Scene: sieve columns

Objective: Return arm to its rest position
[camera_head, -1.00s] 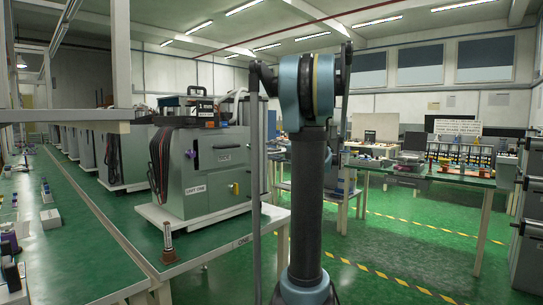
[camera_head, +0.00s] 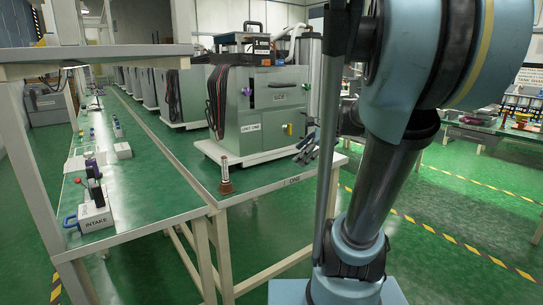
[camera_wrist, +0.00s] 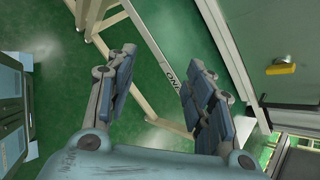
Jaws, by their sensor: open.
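My gripper (camera_wrist: 158,88) is open and empty in the wrist view, its two padded fingers spread apart over the green floor and a table leg. In the head view, my gripper (camera_head: 306,148) shows small and partly hidden behind my arm, near the right front corner of the table marked ONE. My arm is folded, with its large blue joint filling the upper right of the head view. No object is between the fingers.
A grey machine marked UNIT ONE (camera_head: 262,112) stands on the green table (camera_head: 205,170). A small metal post on a brown base (camera_head: 225,178) stands near the table's front edge. At left is a bench with an INTAKE block (camera_head: 95,215). Green floor (camera_head: 450,215) is open at right.

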